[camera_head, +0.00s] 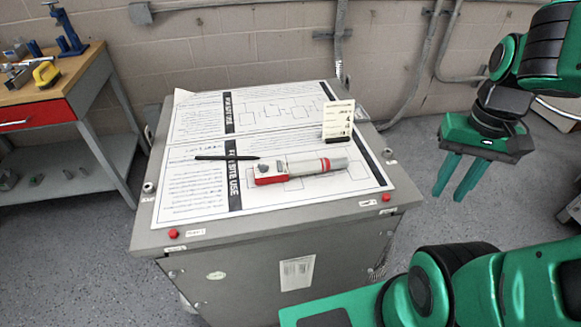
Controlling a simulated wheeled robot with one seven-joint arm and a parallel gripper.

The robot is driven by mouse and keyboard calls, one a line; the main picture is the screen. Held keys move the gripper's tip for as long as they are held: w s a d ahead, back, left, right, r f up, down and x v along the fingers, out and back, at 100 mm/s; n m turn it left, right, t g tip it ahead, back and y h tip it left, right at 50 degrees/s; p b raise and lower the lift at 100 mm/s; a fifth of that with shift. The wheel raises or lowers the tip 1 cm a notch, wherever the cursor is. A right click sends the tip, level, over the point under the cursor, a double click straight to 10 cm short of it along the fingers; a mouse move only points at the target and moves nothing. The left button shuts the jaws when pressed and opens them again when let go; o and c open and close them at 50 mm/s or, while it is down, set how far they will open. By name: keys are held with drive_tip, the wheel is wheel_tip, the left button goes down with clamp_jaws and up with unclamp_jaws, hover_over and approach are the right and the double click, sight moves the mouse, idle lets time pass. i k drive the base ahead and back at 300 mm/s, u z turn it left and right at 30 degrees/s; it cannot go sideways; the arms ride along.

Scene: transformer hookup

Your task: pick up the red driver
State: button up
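A grey and red hand-held tool (302,168) lies on printed sheets on top of a grey cabinet (270,232). It has a red underside at its left end and a red band near its right end, and it looks like the red driver. My gripper (456,190) hangs in the air to the right of the cabinet, clear of the tool. Its two green fingers point down and stand apart, with nothing between them.
A black pen (226,158) lies left of the tool. A small upright card (338,118) stands behind it. Red knobs (174,234) sit at the cabinet's front corners. A workbench (62,100) with a blue tool stands at left. Floor between bench and cabinet is clear.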

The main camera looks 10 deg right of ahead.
sight(315, 166)
drive_tip(key=k, duration=1.3)
drive_tip(key=z, duration=0.5)
drive_tip(key=i, duration=1.55)
drive_tip(key=u, duration=0.3)
